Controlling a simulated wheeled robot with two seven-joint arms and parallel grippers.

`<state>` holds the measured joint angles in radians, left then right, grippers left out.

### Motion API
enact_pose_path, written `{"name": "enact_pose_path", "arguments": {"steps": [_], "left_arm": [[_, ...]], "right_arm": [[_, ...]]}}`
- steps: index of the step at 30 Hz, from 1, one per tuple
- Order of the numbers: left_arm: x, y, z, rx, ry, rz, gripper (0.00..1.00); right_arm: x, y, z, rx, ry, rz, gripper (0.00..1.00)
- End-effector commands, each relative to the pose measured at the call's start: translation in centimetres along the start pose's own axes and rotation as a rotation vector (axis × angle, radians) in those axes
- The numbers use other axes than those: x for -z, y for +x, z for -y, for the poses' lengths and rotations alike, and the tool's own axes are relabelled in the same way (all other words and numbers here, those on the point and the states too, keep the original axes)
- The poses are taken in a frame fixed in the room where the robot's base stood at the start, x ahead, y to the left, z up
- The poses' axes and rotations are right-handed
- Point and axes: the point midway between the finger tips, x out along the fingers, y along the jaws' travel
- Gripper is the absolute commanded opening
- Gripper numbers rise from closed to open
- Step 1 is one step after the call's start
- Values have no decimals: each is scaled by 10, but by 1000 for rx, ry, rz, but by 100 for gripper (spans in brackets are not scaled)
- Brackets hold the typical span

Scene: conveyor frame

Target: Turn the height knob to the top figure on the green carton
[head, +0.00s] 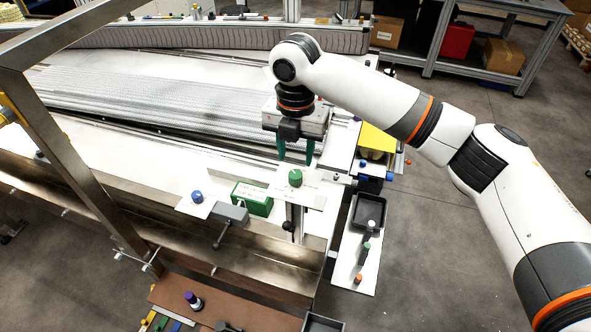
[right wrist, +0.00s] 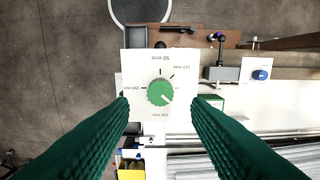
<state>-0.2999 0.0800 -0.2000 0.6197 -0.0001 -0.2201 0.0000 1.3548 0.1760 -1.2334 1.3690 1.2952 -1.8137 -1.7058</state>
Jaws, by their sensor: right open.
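The green height knob (head: 295,178) sits on a pale dial plate (head: 314,196) at the near edge of the conveyor. In the right wrist view the knob (right wrist: 160,92) shows a white pointer line toward the lower right, with printed mm figures around it, some too small to read surely. The green carton (head: 252,199) stands left of the knob in the head view; its label figures are unreadable. My right gripper (head: 296,154) points down above the knob, its green fingers apart, one on each side of it in the wrist view (right wrist: 160,99), holding nothing. My left gripper is out of view.
A black tray (head: 369,211) and several small knobs are at right. A metal frame post (head: 70,170) rises at left.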

Motion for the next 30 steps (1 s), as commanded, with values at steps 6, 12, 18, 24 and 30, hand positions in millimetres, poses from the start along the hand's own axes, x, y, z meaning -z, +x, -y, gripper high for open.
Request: {"name": "enact_pose_path", "arguments": {"steps": [6, 12, 18, 24, 30], "left_arm": [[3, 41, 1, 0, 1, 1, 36], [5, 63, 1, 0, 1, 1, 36], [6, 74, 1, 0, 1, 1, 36], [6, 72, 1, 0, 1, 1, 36], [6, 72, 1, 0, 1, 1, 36]], "right_arm": [[0, 38, 0, 0, 1, -1, 44], [0, 54, 0, 1, 2, -2, 44], [0, 61, 0, 1, 2, -1, 39], [0, 59, 0, 1, 2, -1, 18], [0, 59, 0, 2, -234, -1, 17]]}}
